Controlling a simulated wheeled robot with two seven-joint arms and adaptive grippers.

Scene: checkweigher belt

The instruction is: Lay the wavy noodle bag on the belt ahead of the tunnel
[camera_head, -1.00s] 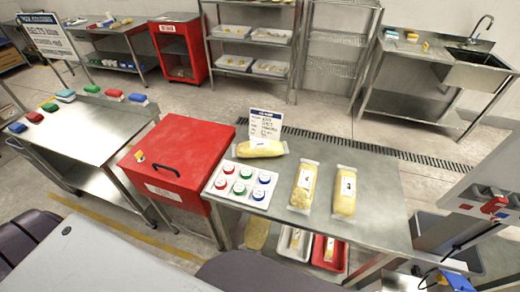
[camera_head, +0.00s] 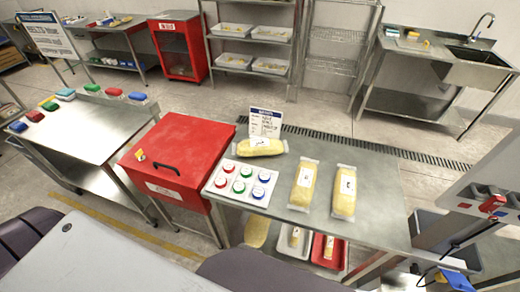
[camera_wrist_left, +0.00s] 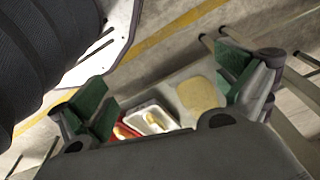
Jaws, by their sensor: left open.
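Three yellow noodle bags with white labels lie on the steel table in the head view. One bag (camera_head: 261,146) lies crosswise at the back left by a small printed sign. Two more, a middle bag (camera_head: 304,186) and a right bag (camera_head: 344,192), lie lengthwise side by side. I cannot tell which is the wavy one. My left gripper (camera_wrist_left: 165,88) shows only in its wrist view, with green-padded fingers wide apart and nothing between them. It is apart from the bags on the tabletop. My right gripper is not in view. I cannot make out the belt or tunnel.
A white tray of red, green and blue round pieces (camera_head: 220,189) sits at the table's left. A red cabinet (camera_head: 176,140) adjoins it. A grey machine (camera_head: 470,190) stands at the right edge. Below are a white tray (camera_wrist_left: 150,120) and a red tray (camera_head: 327,254).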

